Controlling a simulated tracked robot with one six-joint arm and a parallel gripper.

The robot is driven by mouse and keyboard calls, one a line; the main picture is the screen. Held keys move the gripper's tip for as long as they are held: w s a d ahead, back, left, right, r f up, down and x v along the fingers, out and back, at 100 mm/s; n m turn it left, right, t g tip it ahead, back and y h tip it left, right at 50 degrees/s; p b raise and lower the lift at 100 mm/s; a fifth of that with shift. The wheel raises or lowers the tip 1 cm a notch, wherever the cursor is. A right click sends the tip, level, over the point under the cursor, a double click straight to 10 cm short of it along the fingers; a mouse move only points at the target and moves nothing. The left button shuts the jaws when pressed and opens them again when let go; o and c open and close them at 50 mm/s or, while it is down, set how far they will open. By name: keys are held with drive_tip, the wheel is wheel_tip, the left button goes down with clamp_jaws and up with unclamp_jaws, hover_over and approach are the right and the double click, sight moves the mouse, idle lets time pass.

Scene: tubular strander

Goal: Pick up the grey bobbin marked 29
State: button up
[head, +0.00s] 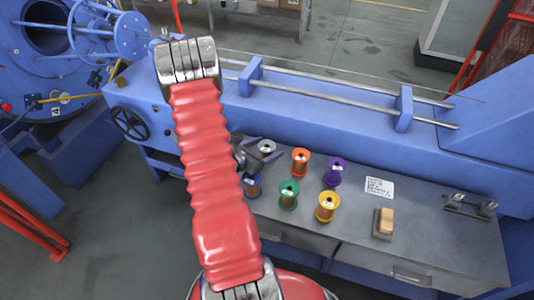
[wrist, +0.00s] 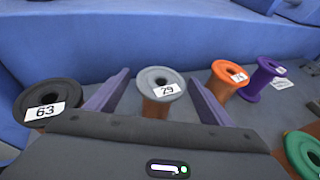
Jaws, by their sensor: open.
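The grey bobbin marked 29 (wrist: 160,88) stands upright on the bench, its label readable in the wrist view. In the head view its top (head: 267,147) shows beside my gripper, partly covered by it. My gripper (wrist: 160,85) is open, with one finger on each side of the grey bobbin. No contact between the fingers and the bobbin is clear. In the head view my gripper (head: 258,152) is at the left end of the bench, mostly behind my red arm.
A black bobbin marked 63 (wrist: 50,108) stands left of my gripper. Orange (head: 300,162), purple (head: 334,172), green (head: 289,194), yellow (head: 327,206) and blue (head: 252,186) bobbins stand nearby. A label card (head: 379,187) and a wooden-topped block (head: 384,222) are further right. The blue machine (head: 330,118) rises behind.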

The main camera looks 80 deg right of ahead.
drive_tip(key=shift+c, duration=0.5)
drive_tip(key=c, duration=1.2)
